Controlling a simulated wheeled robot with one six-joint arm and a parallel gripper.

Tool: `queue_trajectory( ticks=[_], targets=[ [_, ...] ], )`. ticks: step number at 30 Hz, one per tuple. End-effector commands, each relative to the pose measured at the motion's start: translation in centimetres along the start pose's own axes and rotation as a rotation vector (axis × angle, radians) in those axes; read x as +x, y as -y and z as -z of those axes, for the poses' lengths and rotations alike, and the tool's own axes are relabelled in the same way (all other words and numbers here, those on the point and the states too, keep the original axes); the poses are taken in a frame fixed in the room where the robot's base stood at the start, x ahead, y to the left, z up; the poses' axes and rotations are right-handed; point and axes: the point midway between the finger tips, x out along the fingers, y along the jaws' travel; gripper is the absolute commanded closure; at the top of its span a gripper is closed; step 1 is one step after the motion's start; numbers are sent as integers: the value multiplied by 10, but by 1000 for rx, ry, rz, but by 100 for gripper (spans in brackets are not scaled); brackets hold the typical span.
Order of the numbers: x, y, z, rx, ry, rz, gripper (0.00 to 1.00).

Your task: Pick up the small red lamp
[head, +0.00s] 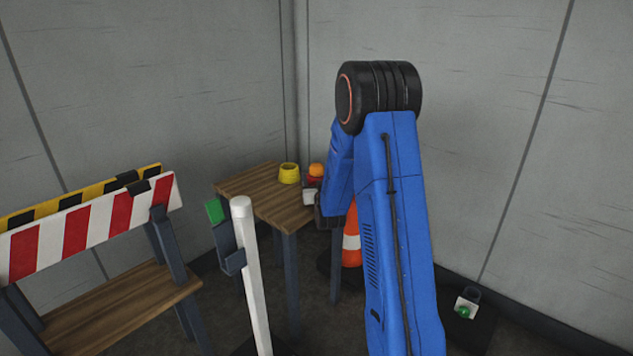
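A small red lamp (313,180) shows as a red patch above a white block (309,196), which may be its base, at the right end of a small wooden table (262,193). An orange rounded thing (316,169) is just behind or above it. My blue arm covers the area to the right. The dark end of my gripper (322,212) shows beside the table's right edge, close to the white block. Its fingers are mostly hidden, so I cannot tell whether it is open or touching anything.
A yellow cup-like thing (289,174) stands on the table. Striped barriers (90,228) stand left. An orange-white cone (351,240) is behind my arm. A white box with green lamp (465,307) lies right.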

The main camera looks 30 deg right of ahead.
Motion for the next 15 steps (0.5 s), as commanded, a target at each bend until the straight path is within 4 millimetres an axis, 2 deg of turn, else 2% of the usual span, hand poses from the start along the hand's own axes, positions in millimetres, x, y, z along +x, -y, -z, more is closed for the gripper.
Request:
queue_trajectory(
  ticks=[9,15],
  targets=[
    [0,0,2,0,-2,0,73],
    [0,0,24,0,-5,0,73]
  ],
)
